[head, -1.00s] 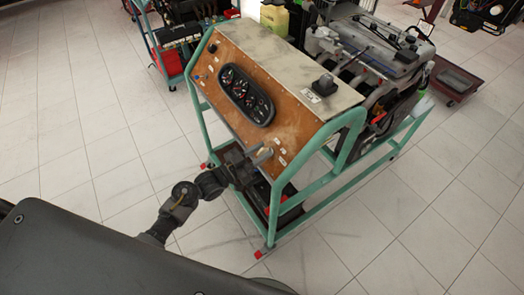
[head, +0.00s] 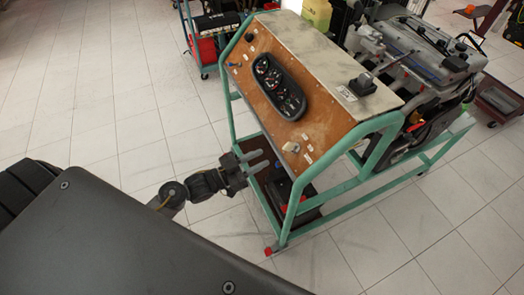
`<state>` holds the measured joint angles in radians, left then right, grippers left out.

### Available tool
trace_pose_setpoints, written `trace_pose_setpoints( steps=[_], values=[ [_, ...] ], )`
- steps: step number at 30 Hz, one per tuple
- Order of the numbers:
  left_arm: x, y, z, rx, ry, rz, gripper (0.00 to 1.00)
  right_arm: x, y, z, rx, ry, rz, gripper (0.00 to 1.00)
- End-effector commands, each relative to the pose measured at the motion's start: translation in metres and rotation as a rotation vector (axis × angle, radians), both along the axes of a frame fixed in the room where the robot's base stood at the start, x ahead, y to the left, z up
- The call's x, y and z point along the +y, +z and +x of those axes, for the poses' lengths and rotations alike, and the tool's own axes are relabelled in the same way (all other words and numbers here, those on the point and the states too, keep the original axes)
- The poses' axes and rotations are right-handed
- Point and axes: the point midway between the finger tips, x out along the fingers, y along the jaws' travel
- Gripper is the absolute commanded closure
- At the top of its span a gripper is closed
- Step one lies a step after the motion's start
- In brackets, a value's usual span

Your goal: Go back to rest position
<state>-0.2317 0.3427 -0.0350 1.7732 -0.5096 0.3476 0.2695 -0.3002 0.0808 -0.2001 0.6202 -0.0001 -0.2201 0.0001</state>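My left gripper (head: 259,161) reaches in from the left on my dark jointed arm. Its two grey fingers are apart with nothing visible between them. In the picture it lies just left of the lower edge of the orange-brown control panel (head: 240,80) and overlaps the teal frame behind it. The panel carries a black gauge cluster (head: 279,87) and a pale knob (head: 291,147) near its lower edge. The fingertips appear apart from the knob. My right gripper is not in view.
The engine trainer's teal frame (head: 375,155) stands on the tiled floor, with an engine (head: 430,60) behind the panel box. A cart with a red bin (head: 206,50) stands at the back. Tiled floor (head: 110,110) to the left is clear.

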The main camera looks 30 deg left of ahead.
Motion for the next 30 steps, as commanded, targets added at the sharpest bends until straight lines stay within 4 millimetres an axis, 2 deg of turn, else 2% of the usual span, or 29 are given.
trace_pose_setpoints(
  steps=[8,11,14,16,18,20,21,23,24,26,27,29,30],
  values=[
    [0.000,-0.002,0.001,-0.001,0.005,0.017,0.69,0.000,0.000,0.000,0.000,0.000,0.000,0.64],
    [0.012,-0.023,0.008,0.040,0.059,0.078,0.69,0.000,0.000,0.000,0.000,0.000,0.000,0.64],
    [0.033,-0.073,0.012,0.148,0.139,0.152,0.69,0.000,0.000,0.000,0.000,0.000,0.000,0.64],
    [0.049,-0.123,0.008,0.258,0.204,0.211,0.69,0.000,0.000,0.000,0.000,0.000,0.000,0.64],
    [0.066,-0.177,-0.005,0.383,0.265,0.273,0.69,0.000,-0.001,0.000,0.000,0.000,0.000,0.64],
    [0.077,-0.222,-0.023,0.490,0.308,0.325,0.69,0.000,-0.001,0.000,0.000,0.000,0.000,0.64],
    [0.083,-0.251,-0.038,0.563,0.332,0.358,0.69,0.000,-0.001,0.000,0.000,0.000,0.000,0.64],
    [0.091,-0.292,-0.065,0.671,0.362,0.408,0.69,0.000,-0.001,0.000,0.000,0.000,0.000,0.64],
    [0.096,-0.317,-0.085,0.742,0.379,0.440,0.69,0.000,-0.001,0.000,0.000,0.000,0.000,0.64],
    [0.100,-0.353,-0.120,0.850,0.397,0.491,0.69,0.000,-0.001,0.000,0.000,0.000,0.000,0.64],
    [0.103,-0.374,-0.144,0.920,0.408,0.522,0.69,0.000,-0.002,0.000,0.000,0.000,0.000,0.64],
    [0.105,-0.403,-0.184,1.025,0.417,0.571,0.69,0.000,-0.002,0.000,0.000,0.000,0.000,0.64],
    [0.105,-0.420,-0.211,1.090,0.420,0.602,0.69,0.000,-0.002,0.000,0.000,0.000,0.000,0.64]
  ],
)
